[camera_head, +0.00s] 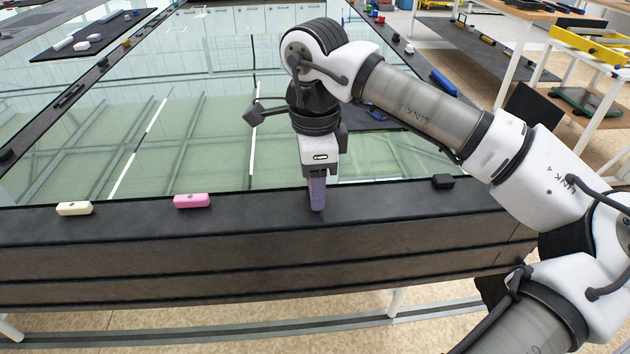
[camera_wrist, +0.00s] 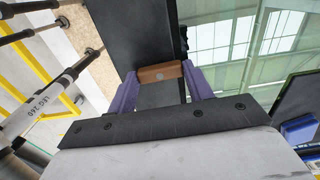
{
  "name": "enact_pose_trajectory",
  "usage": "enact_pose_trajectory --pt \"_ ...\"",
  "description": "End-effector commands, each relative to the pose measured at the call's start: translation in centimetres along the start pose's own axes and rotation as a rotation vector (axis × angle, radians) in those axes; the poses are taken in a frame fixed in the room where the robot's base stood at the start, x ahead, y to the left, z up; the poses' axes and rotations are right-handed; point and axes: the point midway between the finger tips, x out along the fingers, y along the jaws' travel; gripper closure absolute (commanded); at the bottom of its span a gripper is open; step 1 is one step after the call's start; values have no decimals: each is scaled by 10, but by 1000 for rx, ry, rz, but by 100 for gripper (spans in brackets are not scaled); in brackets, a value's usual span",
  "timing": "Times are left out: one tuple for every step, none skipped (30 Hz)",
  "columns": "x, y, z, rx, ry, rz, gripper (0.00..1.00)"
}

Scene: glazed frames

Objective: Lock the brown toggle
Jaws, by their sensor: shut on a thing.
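The brown toggle (camera_wrist: 174,70) shows in the wrist view as a short block with a round grey pivot in its middle. It spans the gap between my two purple fingers, with a fingertip at each end, and lies across the black frame bar. Its right end is near the glass edge. My gripper (camera_head: 317,206) points down at the front bar of the black frame (camera_head: 260,228) and is shut on the toggle. In the head view the fingers hide the toggle.
A pink toggle (camera_head: 192,201) and a cream toggle (camera_head: 74,208) lie along the front bar, left of my gripper. A small black block (camera_head: 443,181) sits to the right. The glass pane (camera_head: 215,150) lies behind the bar. Benches stand at the far right.

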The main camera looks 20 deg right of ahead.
Motion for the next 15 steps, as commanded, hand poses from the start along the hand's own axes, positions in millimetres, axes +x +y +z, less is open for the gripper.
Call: enact_pose_trajectory --pt "0 0 1 -7 -3 -2 72" --pt "0 0 1 -9 -3 -2 72" --pt "0 0 1 -11 -3 -2 72" --pt "0 0 1 -12 -3 -2 72" --pt "-1 0 1 -13 -3 -2 72" --pt "-1 0 1 -13 -3 -2 72" --pt "-1 0 1 -13 -3 -2 72" --pt "-1 0 1 -13 -3 -2 72" --pt "-1 0 1 -13 -3 -2 72" --pt "-1 0 1 -13 -3 -2 72" --pt "-1 0 1 -13 -3 -2 72" --pt "-1 0 1 -13 -3 -2 72" --pt "-1 0 1 -13 -3 -2 72" --pt "-1 0 1 -13 -3 -2 47" --pt "-1 0 1 -13 -2 -2 41"
